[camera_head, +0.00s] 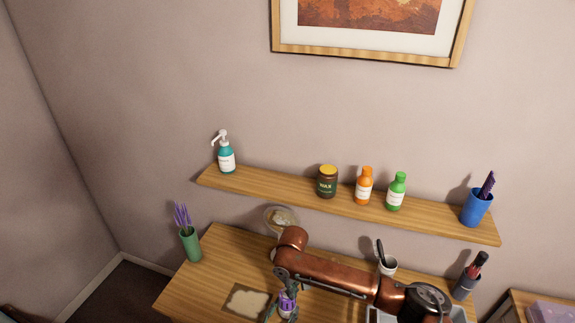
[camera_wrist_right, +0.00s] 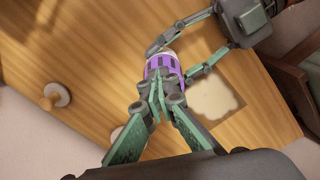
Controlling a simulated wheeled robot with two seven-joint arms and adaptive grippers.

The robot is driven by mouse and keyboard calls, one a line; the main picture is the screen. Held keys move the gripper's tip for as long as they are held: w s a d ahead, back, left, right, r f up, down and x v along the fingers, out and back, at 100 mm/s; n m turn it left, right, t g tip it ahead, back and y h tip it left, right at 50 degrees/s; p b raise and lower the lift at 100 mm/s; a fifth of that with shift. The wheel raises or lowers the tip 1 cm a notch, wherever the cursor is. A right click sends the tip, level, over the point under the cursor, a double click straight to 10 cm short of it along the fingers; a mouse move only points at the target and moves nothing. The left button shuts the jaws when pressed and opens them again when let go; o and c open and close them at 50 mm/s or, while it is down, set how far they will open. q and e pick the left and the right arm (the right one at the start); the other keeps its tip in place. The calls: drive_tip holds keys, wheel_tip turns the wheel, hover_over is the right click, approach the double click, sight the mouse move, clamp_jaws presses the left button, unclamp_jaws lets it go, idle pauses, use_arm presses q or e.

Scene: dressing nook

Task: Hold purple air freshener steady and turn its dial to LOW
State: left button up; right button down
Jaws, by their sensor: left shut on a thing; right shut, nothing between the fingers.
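The purple air freshener (camera_head: 287,303) stands near the front of the wooden dressing table, partly hidden by my arm and fingers. In the right wrist view the purple air freshener (camera_wrist_right: 163,66) shows a purple body with dark slots and a pale top. My left gripper (camera_wrist_right: 171,66) comes in from the upper right and is shut on its body. My right gripper (camera_wrist_right: 160,97) is shut and empty, its fingertips close against the near side of the freshener; I cannot tell whether they touch. The dial and its setting cannot be made out.
A green lavender vase (camera_head: 190,245) stands at the table's left, a white cup (camera_head: 387,266) at the right, and a round item (camera_head: 282,218) at the back. The shelf (camera_head: 270,188) above holds bottles.

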use_arm(q)
drive_tip(key=shift+s+d, duration=0.15)
drive_tip(key=shift+d, duration=0.1)
use_arm(e)
drive_tip(key=shift+a, duration=0.3)
drive_tip(key=shift+s, duration=0.1)
use_arm(q)
drive_tip(key=shift+a, duration=0.2)
use_arm(e)
wheel_tip(320, 180, up, 6)
drive_tip(key=shift+s+d, duration=0.3)
drive_tip(key=shift+d, duration=0.05)
use_arm(q)
drive_tip(key=o, duration=1.4)
